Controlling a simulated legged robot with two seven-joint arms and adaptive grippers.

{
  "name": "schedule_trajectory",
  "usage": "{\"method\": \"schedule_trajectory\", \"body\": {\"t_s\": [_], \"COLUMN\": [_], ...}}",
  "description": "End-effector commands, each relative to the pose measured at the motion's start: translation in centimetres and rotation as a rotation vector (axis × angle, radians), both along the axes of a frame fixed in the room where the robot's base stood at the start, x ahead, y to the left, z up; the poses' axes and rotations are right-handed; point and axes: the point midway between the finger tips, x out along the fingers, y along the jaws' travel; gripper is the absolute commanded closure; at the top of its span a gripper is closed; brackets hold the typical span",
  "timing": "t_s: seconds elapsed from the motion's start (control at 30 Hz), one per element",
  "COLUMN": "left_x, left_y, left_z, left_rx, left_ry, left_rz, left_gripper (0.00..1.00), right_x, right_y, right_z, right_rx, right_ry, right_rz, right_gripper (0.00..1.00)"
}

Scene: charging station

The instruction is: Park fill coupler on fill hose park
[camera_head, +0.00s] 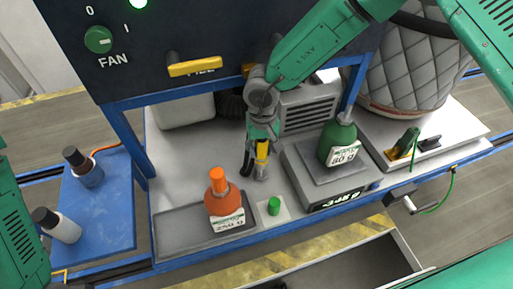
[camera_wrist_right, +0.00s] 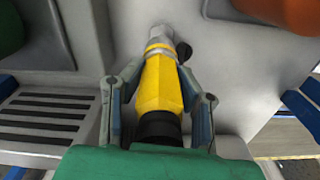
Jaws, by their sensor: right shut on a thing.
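The fill coupler (camera_head: 262,152) is a yellow sleeve with a grey metal tip and a black rear end. It points down over the grey bench top, close above it or touching; I cannot tell which. My right gripper (camera_head: 256,150) is shut around it. In the right wrist view, the fingers (camera_wrist_right: 158,103) sit on both sides of the yellow coupler body (camera_wrist_right: 160,82), with its metal tip pointing away. I cannot clearly make out the fill hose park; the arm hides part of the panel near the FILL label. My left gripper is out of view.
A green bottle (camera_head: 338,142) stands on the scale (camera_head: 300,174). A yellow FILL handle (camera_head: 195,67) juts from the dark panel. A blue side shelf (camera_head: 105,215) holds two bottles.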

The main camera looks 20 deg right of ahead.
Motion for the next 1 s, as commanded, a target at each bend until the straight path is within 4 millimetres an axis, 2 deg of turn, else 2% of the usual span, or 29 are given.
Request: {"method": "schedule_trajectory", "body": {"t_s": [0.43,1.0], "left_x": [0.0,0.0], "left_y": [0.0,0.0], "left_z": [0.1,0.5], "left_rx": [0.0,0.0], "left_ry": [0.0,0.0], "left_rz": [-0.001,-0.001], "left_gripper": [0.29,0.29], "right_x": [0.0,-0.1], "right_y": [1.1,1.4], "right_z": [0.2,0.1], "right_rx": [-0.009,-0.011], "right_ry": [-0.001,-0.003], "right_rz": [0.001,0.001], "right_gripper": [1.0,1.0]}}
